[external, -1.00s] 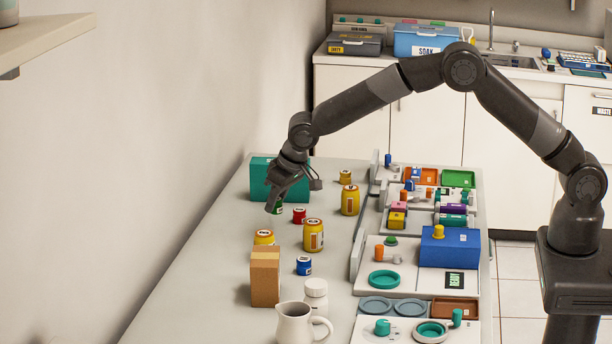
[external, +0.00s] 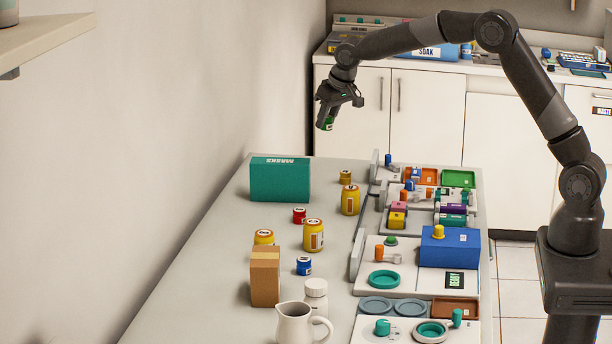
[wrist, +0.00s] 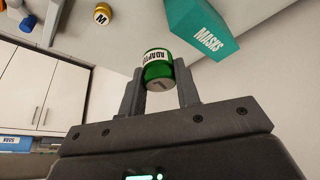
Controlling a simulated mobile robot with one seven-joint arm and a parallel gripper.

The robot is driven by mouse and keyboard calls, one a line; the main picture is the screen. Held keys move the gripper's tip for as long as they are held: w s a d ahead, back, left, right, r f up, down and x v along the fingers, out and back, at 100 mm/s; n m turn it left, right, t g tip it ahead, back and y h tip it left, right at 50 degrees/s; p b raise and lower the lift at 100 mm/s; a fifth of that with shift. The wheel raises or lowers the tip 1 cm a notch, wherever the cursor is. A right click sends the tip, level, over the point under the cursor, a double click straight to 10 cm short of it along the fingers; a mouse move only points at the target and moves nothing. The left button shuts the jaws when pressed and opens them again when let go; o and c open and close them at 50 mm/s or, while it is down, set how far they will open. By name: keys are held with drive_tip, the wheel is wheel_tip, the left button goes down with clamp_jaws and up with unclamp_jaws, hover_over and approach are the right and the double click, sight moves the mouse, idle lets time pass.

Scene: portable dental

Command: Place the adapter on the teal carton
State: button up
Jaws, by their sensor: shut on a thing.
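The adapter (wrist: 158,70) is a small green cylinder with a white label, held between the fingers of my gripper (wrist: 160,88) in the wrist view. In the external view my gripper (external: 327,118) is high above the far part of the table, shut on the adapter (external: 328,124), which shows only as a small green patch. The teal carton (external: 280,181), marked MASKS, stands on the table below and to the left of my gripper. It also shows in the wrist view (wrist: 200,27), apart from the adapter.
A brown box (external: 265,277) and a white pitcher (external: 294,324) are nearer the front. Trays and a blue box (external: 450,248) fill the right side.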

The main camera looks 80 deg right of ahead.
drive_tip(key=s+d+r, duration=0.2)
drive_tip(key=d, duration=0.2)
hover_over(298, 161)
drive_tip(key=s, duration=0.1)
drive_tip(key=shift+m, duration=0.3)
drive_tip(key=f, duration=0.4)
drive_tip(key=a+f, duration=0.1)
drive_tip(key=f, duration=0.1)
drive_tip(key=shift+s+f, duration=0.15)
drive_tip(key=shift+s, duration=0.05)
drive_tip(key=shift+f, duration=2)
drive_tip(key=shift+f, duration=0.2)
drive_tip(key=o, duration=1)
drive_tip(key=shift+c, duration=0.2)
